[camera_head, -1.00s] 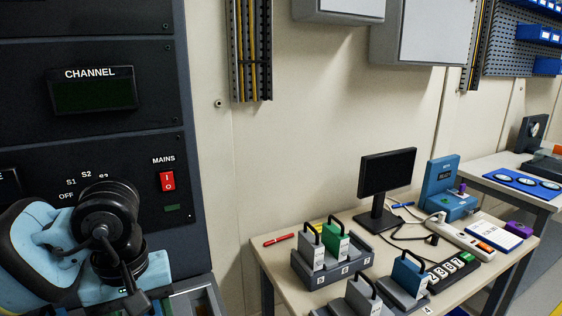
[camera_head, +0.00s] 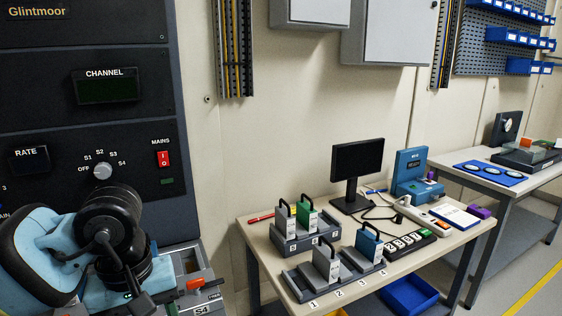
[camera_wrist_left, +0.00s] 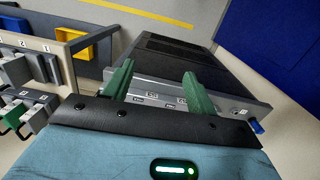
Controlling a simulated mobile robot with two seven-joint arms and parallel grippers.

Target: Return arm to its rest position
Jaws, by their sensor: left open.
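My left arm (camera_head: 95,240), light blue with black joints, is folded at the lower left of the head view, in front of the dark rack. Its gripper cannot be made out there. In the left wrist view my left gripper (camera_wrist_left: 158,84) shows two green fingers spread apart with nothing between them. Beyond the fingers lies a grey-edged dark panel (camera_wrist_left: 170,55) with small labels; I cannot tell whether the fingertips touch it. My right arm and gripper are not in view.
The dark rack (camera_head: 90,45) with a selector knob and red mains switch stands close behind the arm. A bench (camera_head: 262,242) with grey holders, handled blocks and a monitor (camera_head: 357,165) stands to the right. A blue bin (camera_head: 408,297) is below it.

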